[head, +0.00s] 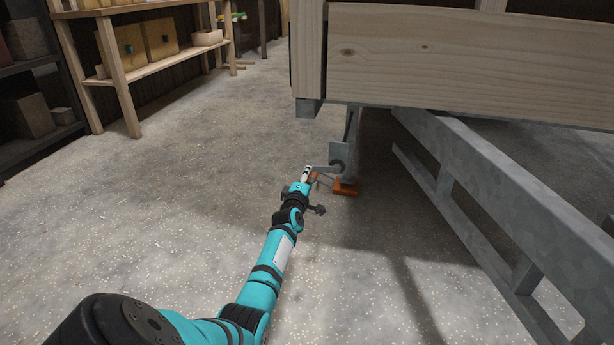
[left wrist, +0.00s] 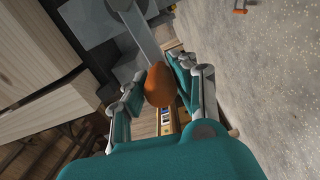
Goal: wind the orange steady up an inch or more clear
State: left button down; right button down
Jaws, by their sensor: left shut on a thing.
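The steady is a grey upright leg (head: 351,150) under the trailer's corner, with an orange foot (head: 346,188) at floor level. I cannot tell whether the foot touches the floor. A grey crank arm (head: 322,168) reaches left from the leg; it also shows in the left wrist view (left wrist: 143,36). My left gripper (head: 308,176) is at the crank's outer end, left of the leg. In the left wrist view its fingers (left wrist: 158,88) are shut on the crank's rounded orange knob (left wrist: 159,84). My right gripper is out of view.
The wooden trailer side (head: 450,60) hangs above the steady. A galvanised frame rail (head: 500,190) slopes down to the right. Wooden shelving (head: 140,65) stands at the back left. The concrete floor (head: 150,210) on the left is clear.

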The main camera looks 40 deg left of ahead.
pick_arm(q)
jog(key=shift+f, duration=0.1)
dwell(0.4)
jog(key=c, duration=1)
grip_release()
jog(key=shift+s+d, duration=0.4)
jog(key=shift+s, duration=0.05)
jog(key=v, duration=1)
jog(key=shift+s, duration=0.4)
jog(key=shift+d, duration=0.2)
